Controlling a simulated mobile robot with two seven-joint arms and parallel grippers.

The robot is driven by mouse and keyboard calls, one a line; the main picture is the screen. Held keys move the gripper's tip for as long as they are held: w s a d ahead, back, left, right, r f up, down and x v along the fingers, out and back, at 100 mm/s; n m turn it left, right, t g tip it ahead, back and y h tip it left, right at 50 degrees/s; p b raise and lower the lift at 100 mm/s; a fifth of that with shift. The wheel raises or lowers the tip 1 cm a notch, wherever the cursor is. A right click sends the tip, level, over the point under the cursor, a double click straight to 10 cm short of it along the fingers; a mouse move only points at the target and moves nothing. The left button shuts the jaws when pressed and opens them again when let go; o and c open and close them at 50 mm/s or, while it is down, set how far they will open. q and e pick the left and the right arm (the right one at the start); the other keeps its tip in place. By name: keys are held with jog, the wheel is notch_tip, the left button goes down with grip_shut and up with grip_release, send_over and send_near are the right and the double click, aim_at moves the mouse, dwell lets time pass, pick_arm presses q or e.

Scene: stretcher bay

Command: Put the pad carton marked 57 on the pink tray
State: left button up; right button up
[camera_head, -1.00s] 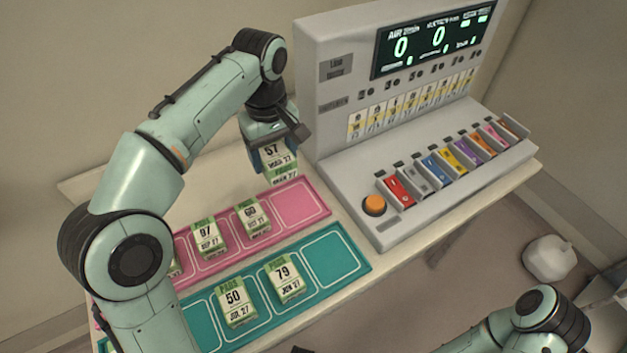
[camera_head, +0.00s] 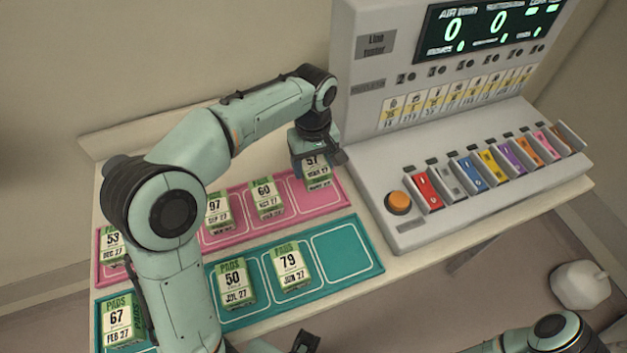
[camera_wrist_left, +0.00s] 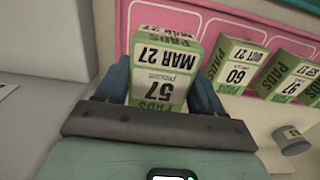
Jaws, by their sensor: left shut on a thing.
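The pad carton marked 57 (camera_head: 317,171), white and green, is held by my left gripper (camera_head: 316,160) at the right end of the pink tray (camera_head: 338,197). In the left wrist view the carton (camera_wrist_left: 160,75) stands between the two blue fingers (camera_wrist_left: 163,92), its label upside down. The tray's pink surface (camera_wrist_left: 202,22) lies around and beyond it. The carton is over or in the rightmost slot; I cannot tell whether its base touches the tray. A dark part of what seems to be my right gripper (camera_head: 305,342) shows at the bottom edge; its jaws are hidden.
Cartons 60 (camera_head: 266,198), 97 (camera_head: 217,212) and 53 (camera_head: 112,244) are on the pink tray. The teal tray (camera_head: 369,262) in front holds 79, 50 and 67; its rightmost slot is empty. A grey console (camera_head: 400,160) stands close on the right. A small grey cylinder (camera_wrist_left: 291,139) lies behind the tray.

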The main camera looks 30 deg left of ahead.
aim_at(313, 162)
pick_arm(q)
jog(key=shift+f+b, duration=0.35)
jog(key=shift+f, duration=2.6)
pick_arm(e)
jog(key=shift+s+f, duration=0.2)
jog(key=shift+f, duration=0.25)
jog(key=shift+f, duration=0.1)
pick_arm(q)
jog(key=shift+f, duration=0.2)
jog(key=o, duration=1.2)
notch_tip(313, 162, up, 12)
jog(key=shift+r+p, duration=0.25)
jog(key=shift+p, duration=0.8)
pick_arm(e)
jog(key=r, duration=0.1)
jog(key=w+r, duration=0.1)
jog(key=shift+w+r, duration=0.1)
jog(key=shift+r, duration=0.2)
